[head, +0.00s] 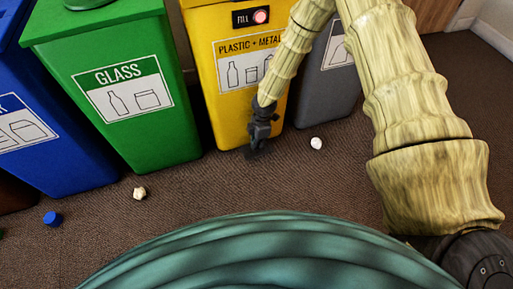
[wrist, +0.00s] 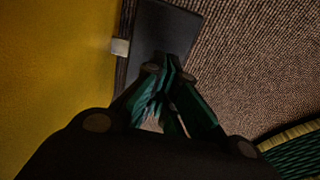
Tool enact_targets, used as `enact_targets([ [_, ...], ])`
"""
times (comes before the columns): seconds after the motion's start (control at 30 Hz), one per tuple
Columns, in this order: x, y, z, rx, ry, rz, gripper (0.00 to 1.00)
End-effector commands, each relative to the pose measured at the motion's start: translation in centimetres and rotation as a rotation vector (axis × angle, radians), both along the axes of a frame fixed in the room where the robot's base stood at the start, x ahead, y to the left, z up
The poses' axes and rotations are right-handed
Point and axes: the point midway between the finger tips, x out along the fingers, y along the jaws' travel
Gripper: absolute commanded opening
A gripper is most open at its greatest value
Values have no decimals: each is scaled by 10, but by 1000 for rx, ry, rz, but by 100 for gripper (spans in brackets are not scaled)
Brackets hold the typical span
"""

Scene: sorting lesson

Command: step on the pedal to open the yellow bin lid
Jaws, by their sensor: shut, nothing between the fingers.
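The yellow bin (head: 238,125), labelled PLASTIC + METAL, stands at the top middle of the head view; its lid is out of frame. Its yellow wall (wrist: 50,70) fills the left of the wrist view. The dark flat pedal (wrist: 168,28) juts out from the bin's foot near the floor, with a small pale metal piece beside it; in the head view it is mostly hidden by my gripper (head: 256,147). My gripper (wrist: 170,68) is shut and empty, pointing down, its fingertips overlapping the pedal's near part. I cannot tell whether they touch it.
A green GLASS bin (head: 180,140) and a blue bin (head: 70,165) stand left of the yellow one, a grey bin (head: 325,95) right. A white ball-like item (head: 316,143), a beige crumpled item (head: 139,193) and a blue piece (head: 52,218) lie on the brown carpet.

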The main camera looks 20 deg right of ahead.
Motion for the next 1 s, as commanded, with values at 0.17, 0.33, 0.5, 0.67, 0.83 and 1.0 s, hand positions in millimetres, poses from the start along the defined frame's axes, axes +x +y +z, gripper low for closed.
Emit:
enact_targets([
  [0.17, 0, 0, 0, 0, 0, 0, 0],
  [0.33, 0, 0, -4, 0, 1, 0, 0],
  [0.5, 0, 0, -16, 0, 0, 1, 0],
  [0.67, 0, 0, -29, 0, 0, 0, 0],
  [0.83, -1, 0, -43, 0, 1, 0, 0],
  [1.0, -1, 0, -56, 0, 2, -1, 0],
])
